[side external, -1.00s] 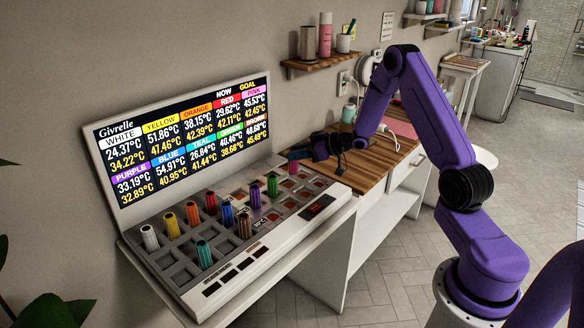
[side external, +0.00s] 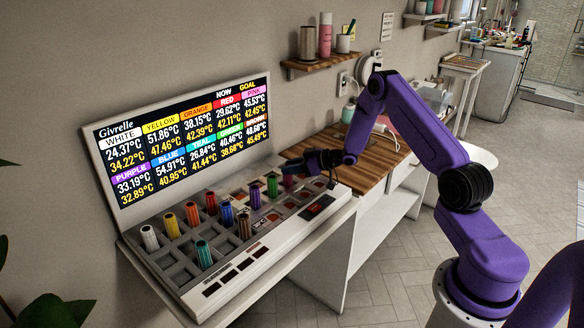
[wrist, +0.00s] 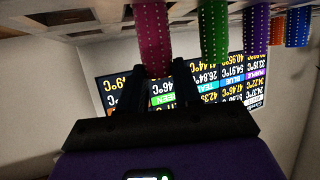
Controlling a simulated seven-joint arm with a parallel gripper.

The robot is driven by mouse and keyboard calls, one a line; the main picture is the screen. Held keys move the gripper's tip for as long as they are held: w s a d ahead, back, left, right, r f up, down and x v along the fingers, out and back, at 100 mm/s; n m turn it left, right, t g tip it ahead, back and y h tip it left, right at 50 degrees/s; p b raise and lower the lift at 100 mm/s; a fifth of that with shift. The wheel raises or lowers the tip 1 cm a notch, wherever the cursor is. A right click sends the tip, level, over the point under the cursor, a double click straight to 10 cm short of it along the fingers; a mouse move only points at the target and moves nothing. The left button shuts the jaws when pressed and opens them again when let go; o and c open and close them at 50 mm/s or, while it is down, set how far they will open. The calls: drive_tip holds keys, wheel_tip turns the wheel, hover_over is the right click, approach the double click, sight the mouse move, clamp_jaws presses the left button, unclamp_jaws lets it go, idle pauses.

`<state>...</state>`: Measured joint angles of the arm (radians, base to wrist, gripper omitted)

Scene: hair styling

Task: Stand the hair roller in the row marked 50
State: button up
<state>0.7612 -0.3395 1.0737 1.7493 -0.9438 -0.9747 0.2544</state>
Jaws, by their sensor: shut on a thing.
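The pink hair roller is held in my gripper (side external: 300,170); in the wrist view the roller (wrist: 153,35) shows magenta between the two fingers (wrist: 158,75). In the side view only a small part of it (side external: 288,180) shows beside the green roller (side external: 272,184), at the far right part of the heated tray (side external: 212,300). The wrist view is upside down, with the tray cells at its top edge. The roller's end is cut off there, so I cannot tell whether it is in a cell. The row number marks are too small to read.
Several other rollers, white (side external: 150,238), yellow (side external: 172,226), red (side external: 211,203), teal (side external: 204,253) and more, stand in tray cells. The green roller is close beside the held one. A temperature screen (side external: 185,140) rises behind. A wooden tabletop (side external: 365,170) lies to the right.

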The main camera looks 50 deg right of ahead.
drive_tip(key=o, duration=1.1)
drive_tip(key=shift+f, duration=0.1)
drive_tip(key=shift+c, duration=0.2)
